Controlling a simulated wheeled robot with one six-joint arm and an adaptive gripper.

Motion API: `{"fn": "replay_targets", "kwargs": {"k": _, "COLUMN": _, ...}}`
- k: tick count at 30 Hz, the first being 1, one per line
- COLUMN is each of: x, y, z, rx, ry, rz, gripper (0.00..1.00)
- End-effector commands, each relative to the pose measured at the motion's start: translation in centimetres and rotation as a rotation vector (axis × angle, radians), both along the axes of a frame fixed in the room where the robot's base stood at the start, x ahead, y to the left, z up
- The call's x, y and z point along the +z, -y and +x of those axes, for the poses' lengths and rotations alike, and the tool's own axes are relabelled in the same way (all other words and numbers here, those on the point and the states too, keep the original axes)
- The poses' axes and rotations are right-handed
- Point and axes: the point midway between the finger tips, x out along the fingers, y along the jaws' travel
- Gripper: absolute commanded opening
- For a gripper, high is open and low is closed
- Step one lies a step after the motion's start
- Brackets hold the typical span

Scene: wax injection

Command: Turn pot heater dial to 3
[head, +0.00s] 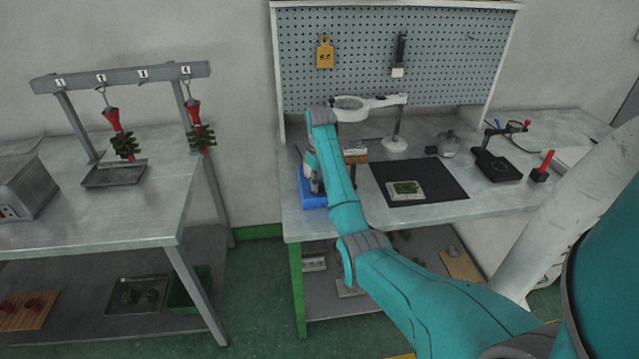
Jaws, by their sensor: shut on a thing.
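A blue unit (305,196), possibly the pot heater, sits at the left front edge of the right workbench. My arm partly covers it. My gripper (315,186) points down at this unit from above, partly hidden by my teal forearm. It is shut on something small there. No dial, dial marks or number can be made out, so the dial's setting cannot be told.
A magnifier lamp (396,143), a black mat (440,182) with a pale block (406,190), and a black stand (497,165) are on the right bench (345,222). A rack (122,77) with red hanging pieces stands on the left table (130,215). A floor gap separates the benches.

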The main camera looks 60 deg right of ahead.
Motion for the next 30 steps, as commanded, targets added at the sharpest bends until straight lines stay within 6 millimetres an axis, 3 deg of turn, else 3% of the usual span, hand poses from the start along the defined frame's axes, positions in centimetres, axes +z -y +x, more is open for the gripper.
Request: {"fn": "replay_targets", "kwargs": {"k": 30, "x": -0.09, "y": -0.04, "z": -0.04, "rx": -0.963, "ry": -0.002, "rz": 0.001, "gripper": 0.00}}
